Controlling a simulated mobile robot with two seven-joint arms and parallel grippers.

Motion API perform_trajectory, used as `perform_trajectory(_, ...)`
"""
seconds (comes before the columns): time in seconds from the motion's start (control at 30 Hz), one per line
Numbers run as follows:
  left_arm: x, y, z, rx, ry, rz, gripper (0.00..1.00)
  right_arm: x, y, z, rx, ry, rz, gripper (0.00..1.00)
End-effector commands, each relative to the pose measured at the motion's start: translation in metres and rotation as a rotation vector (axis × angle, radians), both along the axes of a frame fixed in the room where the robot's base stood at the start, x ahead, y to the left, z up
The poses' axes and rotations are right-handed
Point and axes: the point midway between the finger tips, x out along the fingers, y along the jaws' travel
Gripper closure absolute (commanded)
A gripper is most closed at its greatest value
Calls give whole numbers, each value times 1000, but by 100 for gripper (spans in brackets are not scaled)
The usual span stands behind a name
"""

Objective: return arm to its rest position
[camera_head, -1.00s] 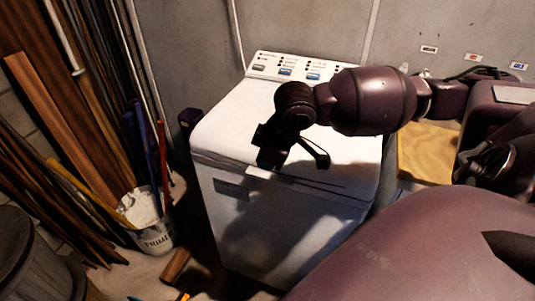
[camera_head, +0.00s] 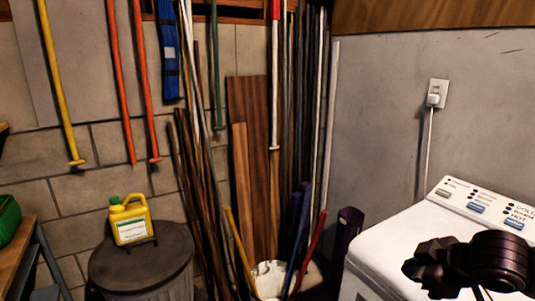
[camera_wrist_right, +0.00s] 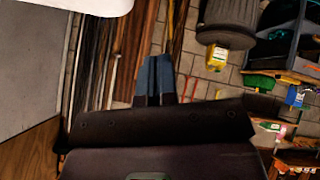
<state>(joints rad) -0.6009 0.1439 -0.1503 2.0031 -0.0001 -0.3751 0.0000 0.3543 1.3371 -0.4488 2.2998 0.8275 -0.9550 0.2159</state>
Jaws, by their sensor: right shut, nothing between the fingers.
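My right arm, dark purple, reaches in at the lower right of the head view. Its gripper (camera_head: 478,291) hangs in front of the white washing machine (camera_head: 385,243), and the bottom edge of the picture cuts it off. In the right wrist view the two fingers of the gripper (camera_wrist_right: 155,75) lie side by side, shut and empty. A white rounded edge, likely the washing machine (camera_wrist_right: 90,5), shows at the top of that view. My left gripper is in neither view.
A yellow jug (camera_head: 130,222) stands on a dark lidded bin (camera_head: 140,265). Long planks and poles (camera_head: 252,150) lean in the corner beside a white bucket (camera_head: 270,280). A purple container (camera_head: 348,228) stands left of the washing machine. A power outlet (camera_head: 437,93) is on the wall.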

Motion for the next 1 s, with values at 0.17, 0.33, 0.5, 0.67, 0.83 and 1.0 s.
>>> perform_trajectory(0.17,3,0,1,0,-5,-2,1,22,12,-8,56,-164,46,100)
perform_trajectory(0.33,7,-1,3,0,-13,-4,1,31,21,-29,113,-297,57,100)
perform_trajectory(0.5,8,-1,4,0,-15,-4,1,27,24,-66,167,-397,20,100)
perform_trajectory(0.67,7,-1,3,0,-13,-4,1,10,23,-109,202,-444,-53,100)
perform_trajectory(0.83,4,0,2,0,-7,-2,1,-21,21,-159,230,-445,-161,100)
perform_trajectory(1.0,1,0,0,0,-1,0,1,-65,19,-214,257,-390,-305,100)
